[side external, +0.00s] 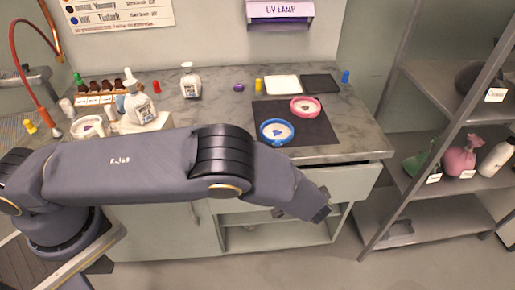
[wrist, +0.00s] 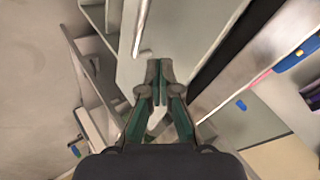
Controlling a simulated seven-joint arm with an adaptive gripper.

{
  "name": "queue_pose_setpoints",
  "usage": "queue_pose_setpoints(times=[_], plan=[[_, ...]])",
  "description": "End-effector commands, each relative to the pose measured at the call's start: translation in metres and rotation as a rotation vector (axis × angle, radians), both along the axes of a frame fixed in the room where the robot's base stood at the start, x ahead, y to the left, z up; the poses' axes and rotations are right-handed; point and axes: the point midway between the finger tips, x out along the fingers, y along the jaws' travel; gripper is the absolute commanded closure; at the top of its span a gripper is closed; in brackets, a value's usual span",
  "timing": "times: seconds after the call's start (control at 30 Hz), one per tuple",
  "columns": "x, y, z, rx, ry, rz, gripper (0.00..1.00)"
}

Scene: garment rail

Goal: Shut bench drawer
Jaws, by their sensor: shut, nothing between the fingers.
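The bench drawer (side external: 355,182) is a pale grey-green front under the right end of the marble worktop. My forearm and wrist cover its left part in the side external view, and I cannot tell exactly how far it stands out. In the wrist view my gripper (wrist: 157,82) is shut and empty, its green-sided fingers together. The fingertips are over or against a pale panel (wrist: 135,68) that looks like the drawer; whether they touch it is unclear. In the side external view the end of my arm is in front of the drawer, low and to its left.
The worktop (side external: 230,115) holds a dark mat (side external: 310,127), a blue round dish (side external: 276,132), a pink one (side external: 306,106) and several bottles. An open shelf (side external: 237,238) lies below the drawer. A metal rack (side external: 400,205) stands close on the right. The floor in front is clear.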

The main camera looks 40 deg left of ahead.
Motion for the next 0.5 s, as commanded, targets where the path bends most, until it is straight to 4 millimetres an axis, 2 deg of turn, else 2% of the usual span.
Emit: queue_pose_setpoints(times=[0.03,0.1,0.2,0.3,0.4,0.5], plan=[[-0.021,0.015,-0.012,0.092,-0.001,0.045,1.00],[-0.051,0.035,-0.021,0.235,-0.032,0.096,1.00],[-0.096,0.054,-0.030,0.427,-0.091,0.111,1.00],[-0.136,0.061,-0.038,0.574,-0.146,0.069,1.00],[-0.174,0.061,-0.058,0.659,-0.133,-0.011,1.00],[-0.186,0.063,-0.070,0.669,-0.108,-0.037,1.00]])
